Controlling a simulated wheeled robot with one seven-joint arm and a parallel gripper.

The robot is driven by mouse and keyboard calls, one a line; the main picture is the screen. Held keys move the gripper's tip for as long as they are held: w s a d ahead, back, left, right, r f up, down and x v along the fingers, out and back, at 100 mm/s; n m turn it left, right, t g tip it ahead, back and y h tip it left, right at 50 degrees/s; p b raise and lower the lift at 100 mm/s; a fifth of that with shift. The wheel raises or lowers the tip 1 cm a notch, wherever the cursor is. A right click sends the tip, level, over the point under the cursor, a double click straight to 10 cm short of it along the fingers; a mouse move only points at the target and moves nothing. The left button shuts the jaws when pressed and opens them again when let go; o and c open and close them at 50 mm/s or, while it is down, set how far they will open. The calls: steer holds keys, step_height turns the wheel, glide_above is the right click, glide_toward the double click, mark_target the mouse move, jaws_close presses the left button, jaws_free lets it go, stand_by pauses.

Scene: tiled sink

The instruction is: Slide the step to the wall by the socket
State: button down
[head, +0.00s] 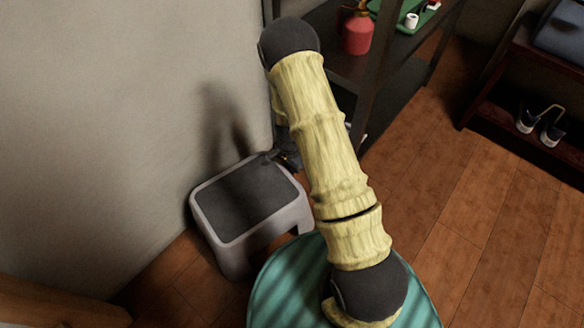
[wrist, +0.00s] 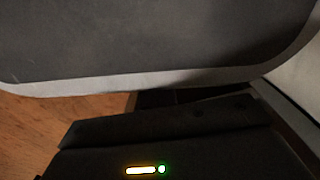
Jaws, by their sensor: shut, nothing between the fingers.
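The step (head: 245,204) is a low grey stool with a dark top, standing upright on the wood floor beside the wall (head: 110,110). Whether it touches the wall cannot be told. My gripper (head: 273,155) is shut and empty, low at the step's back right corner, partly hidden behind my arm. Contact with the step is unclear. In the wrist view the step's dark top and pale rim (wrist: 150,82) fill the upper part, close to the camera. No socket can be made out.
A dark shelf (head: 352,70) with a red canister (head: 358,32) stands behind my arm. A rack with shoes (head: 541,124) is at the right. The wood floor (head: 470,220) between them is clear. A wooden edge (head: 50,303) shows at lower left.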

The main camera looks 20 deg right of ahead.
mark_target(282, 176)
steer(key=shift+a+r+p, duration=0.1)
steer(key=shift+a+p, duration=0.2)
steer(key=shift+p, duration=0.05)
steer(key=shift+s+a+r+p, duration=0.1)
steer(key=shift+s+a+p, duration=0.25)
steer(key=shift+a, duration=0.2)
steer(key=shift+s+a+p, duration=0.35)
steer(key=shift+a, duration=0.2)
steer(key=shift+s+a, duration=0.25)
steer(key=shift+s, duration=0.05)
steer(key=shift+s+f, duration=0.1)
steer(key=shift+f, duration=0.1)
